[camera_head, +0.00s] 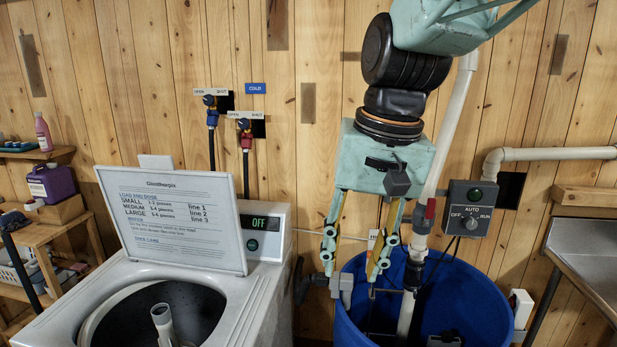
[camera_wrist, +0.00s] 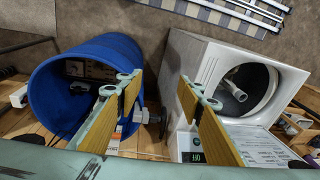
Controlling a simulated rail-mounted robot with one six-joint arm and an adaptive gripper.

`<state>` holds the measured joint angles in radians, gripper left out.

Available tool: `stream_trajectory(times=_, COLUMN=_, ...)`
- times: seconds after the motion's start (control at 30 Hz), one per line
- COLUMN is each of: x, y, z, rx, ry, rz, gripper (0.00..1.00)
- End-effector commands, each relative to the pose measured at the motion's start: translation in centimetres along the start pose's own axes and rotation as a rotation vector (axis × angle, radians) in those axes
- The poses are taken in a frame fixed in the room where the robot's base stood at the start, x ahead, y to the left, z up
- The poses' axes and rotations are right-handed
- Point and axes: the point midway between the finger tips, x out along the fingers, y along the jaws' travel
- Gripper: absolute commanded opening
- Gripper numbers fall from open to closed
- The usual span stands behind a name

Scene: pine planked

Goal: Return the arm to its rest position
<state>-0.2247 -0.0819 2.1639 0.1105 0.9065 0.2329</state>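My gripper (camera_head: 350,278) hangs pointing down in front of the plank wall, above the left rim of the blue barrel (camera_head: 478,300). Its two fingers are spread wide apart, with nothing held between them. In the wrist view my gripper (camera_wrist: 158,82) also shows two separated fingers with an empty gap. The blue barrel (camera_wrist: 85,62) lies behind the left finger there, and the white washer (camera_wrist: 195,62) behind the right finger. My teal arm comes down from the top right in the head view.
An open washer (camera_head: 262,290) with an instruction board (camera_head: 172,222) stands left of the barrel. A white pipe (camera_head: 452,125) and a control box (camera_head: 470,208) are close right of my gripper. A metal sink (camera_head: 598,255) is far right, a wooden shelf (camera_head: 40,233) far left.

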Motion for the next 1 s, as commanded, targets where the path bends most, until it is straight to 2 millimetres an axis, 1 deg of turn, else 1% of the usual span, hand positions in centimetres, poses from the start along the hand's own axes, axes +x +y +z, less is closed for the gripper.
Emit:
stream_trajectory(times=0.03, x=-0.6, y=0.7, z=0.6, rx=0.000, ry=0.010, rz=0.001, gripper=0.34)
stream_trajectory(times=0.2, x=-1.9, y=2.6, z=2.6, rx=-0.012, ry=0.035, rz=0.009, gripper=0.34)
stream_trajectory(times=0.5, x=-3.8, y=5.9, z=6.4, rx=-0.030, ry=0.079, rz=0.026, gripper=0.34)
stream_trajectory(times=0.73, x=-4.9, y=8.2, z=9.5, rx=-0.044, ry=0.113, rz=0.042, gripper=0.34)
stream_trajectory(times=1.0, x=-5.6, y=10.6, z=13.2, rx=-0.061, ry=0.150, rz=0.063, gripper=0.34)
